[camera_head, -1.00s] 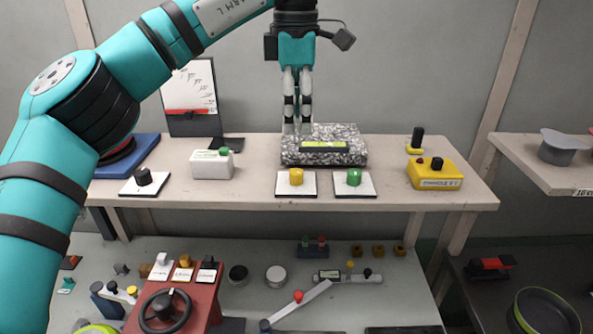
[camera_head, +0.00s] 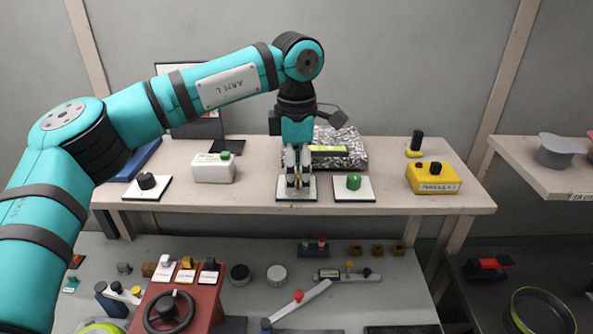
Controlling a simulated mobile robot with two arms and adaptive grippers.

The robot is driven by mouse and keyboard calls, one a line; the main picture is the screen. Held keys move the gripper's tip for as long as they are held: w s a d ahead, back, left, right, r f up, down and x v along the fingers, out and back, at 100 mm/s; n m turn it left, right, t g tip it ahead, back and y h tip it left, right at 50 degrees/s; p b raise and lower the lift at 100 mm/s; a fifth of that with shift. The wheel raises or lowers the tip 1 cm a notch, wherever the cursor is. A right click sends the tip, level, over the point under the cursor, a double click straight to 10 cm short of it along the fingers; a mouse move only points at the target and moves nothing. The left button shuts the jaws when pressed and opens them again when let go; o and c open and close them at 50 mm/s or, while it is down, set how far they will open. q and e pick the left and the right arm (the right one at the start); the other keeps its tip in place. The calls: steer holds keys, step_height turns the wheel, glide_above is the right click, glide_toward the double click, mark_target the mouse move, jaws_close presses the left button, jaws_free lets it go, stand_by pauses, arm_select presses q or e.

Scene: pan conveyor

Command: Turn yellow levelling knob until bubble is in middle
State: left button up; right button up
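My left gripper (camera_head: 298,184) points straight down over the white plate (camera_head: 284,195) of the yellow knob. Its fingertips are at the knob, which they almost wholly hide, so I cannot tell whether they are closed on it. The speckled stone block (camera_head: 350,158) with the level (camera_head: 328,151) on top stands just behind, partly covered by the gripper. The bubble is too small to make out. The green knob (camera_head: 354,182) is on its own plate to the right. My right gripper is not in view.
A black knob (camera_head: 146,181) and a white box with a green button (camera_head: 213,169) stand to the left. A yellow box (camera_head: 434,178) is at the right end of the bench (camera_head: 400,204). A lower table holds a red stand with a wheel (camera_head: 169,311).

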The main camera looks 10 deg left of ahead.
mark_target(297, 175)
arm_select(q)
jaws_close()
steer(key=shift+w+f+n+b, duration=0.1)
steer(key=shift+f+n+b, duration=0.1)
steer(key=shift+n+b, duration=0.4)
steer(key=shift+r+n+b, duration=0.15)
steer(key=shift+n+b, duration=0.2)
steer(key=shift+n, duration=0.65)
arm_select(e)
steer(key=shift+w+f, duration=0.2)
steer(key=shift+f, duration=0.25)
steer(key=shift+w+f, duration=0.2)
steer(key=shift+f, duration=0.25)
arm_select(q)
steer(key=shift+o, duration=0.5)
jaws_free()
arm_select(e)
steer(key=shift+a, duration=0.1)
arm_select(q)
steer(key=shift+r, duration=0.2)
step_height(297, 175, up, 12)
steer(key=shift+f, duration=0.15)
